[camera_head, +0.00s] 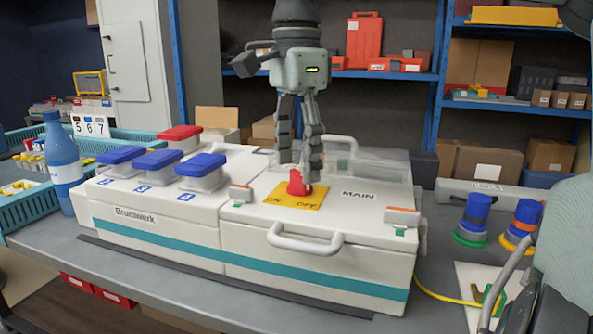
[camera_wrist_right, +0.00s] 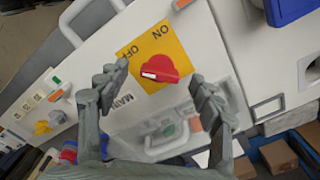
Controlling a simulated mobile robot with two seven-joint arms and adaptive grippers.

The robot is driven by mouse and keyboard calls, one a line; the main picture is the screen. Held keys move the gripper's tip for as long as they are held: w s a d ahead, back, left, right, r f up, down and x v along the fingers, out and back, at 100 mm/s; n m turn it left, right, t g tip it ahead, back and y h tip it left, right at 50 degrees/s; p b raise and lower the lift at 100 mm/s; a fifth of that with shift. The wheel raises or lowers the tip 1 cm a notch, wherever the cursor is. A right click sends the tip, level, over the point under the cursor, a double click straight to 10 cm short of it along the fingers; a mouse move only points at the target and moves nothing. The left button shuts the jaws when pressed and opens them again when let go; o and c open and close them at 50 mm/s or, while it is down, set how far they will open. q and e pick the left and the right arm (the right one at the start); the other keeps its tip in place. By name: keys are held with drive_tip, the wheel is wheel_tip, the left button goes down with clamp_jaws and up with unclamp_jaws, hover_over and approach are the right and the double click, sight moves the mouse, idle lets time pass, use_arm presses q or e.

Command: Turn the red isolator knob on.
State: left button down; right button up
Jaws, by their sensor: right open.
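The red isolator knob (camera_head: 298,184) sits on a yellow plate (camera_head: 283,199) marked ON at left and OFF at right, on top of the white MAIN box (camera_head: 245,246). In the right wrist view the knob (camera_wrist_right: 166,70) has a white mark on one end, pointing to the OFF side of the yellow plate (camera_wrist_right: 145,48). My right gripper (camera_head: 302,172) reaches down over the knob from above. It is open, with its fingers spread on either side of the knob; contact cannot be told. My left gripper is not in view.
A bar handle (camera_head: 305,245) projects at the box front. Blue-lidded sockets (camera_head: 200,172) and a red-lidded one (camera_head: 179,138) stand to the left. A blue bottle (camera_head: 62,160) is at far left. Blue plugs (camera_head: 476,212) and a yellow cable (camera_head: 445,298) lie at right.

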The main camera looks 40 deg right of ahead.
drive_tip(key=shift+f, duration=1.1)
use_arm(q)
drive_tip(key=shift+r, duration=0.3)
use_arm(e)
drive_tip(key=shift+c, duration=0.4)
drive_tip(key=shift+w, duration=0.1)
drive_tip(key=c, duration=1.1)
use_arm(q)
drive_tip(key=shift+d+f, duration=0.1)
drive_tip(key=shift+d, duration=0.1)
